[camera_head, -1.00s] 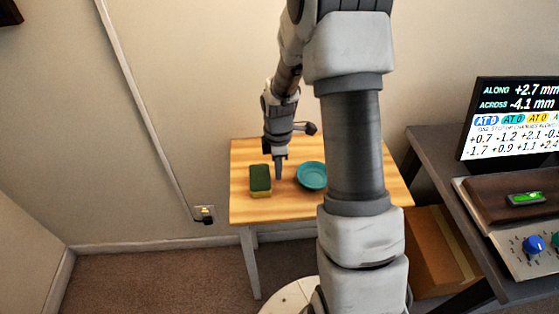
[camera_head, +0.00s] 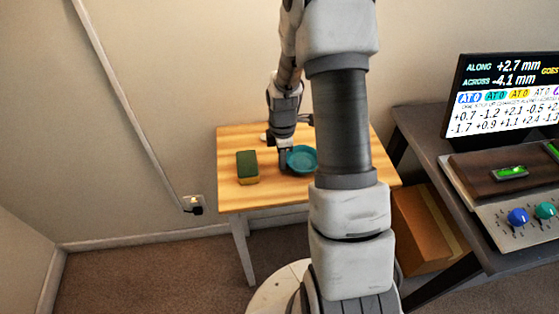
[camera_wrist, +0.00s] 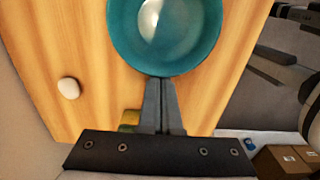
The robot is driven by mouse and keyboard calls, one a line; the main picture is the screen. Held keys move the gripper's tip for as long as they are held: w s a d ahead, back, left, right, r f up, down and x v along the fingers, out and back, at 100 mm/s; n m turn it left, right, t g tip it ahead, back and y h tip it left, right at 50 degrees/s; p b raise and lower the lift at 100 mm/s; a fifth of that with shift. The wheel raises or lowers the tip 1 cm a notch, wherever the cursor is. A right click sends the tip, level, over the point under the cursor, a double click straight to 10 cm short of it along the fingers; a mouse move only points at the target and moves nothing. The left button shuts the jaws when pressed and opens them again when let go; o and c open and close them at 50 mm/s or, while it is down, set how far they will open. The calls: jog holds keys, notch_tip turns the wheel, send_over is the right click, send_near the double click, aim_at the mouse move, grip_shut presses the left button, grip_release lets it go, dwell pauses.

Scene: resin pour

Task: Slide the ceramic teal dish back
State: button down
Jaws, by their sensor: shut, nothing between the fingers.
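The teal dish (camera_head: 302,159) sits on the small wooden table (camera_head: 240,197), partly hidden behind my arm in the head view. In the wrist view the dish (camera_wrist: 166,56) fills the top middle, with a glossy highlight inside. My gripper (camera_head: 284,168) is shut and empty, low at the dish's left side in the head view. In the wrist view the closed fingertips (camera_wrist: 159,82) are at the dish's near rim; I cannot tell whether they touch it.
A green and yellow sponge (camera_head: 247,168) lies left of my gripper. A small white object (camera_wrist: 69,88) lies on the table. A dark desk (camera_head: 425,140) with a screen (camera_head: 500,90) and a knobbed panel (camera_head: 520,200) stands to the right. A cardboard box (camera_head: 420,225) is beneath it.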

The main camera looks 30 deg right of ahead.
jog(key=s+d, duration=0.1)
jog(key=d, duration=0.4)
jog(key=s+d+p, duration=0.1)
jog(key=d, duration=0.4)
jog(key=s+d, duration=0.2)
jog(key=d, duration=0.3)
jog(key=shift+p, duration=0.4)
jog(key=shift+a, duration=0.2)
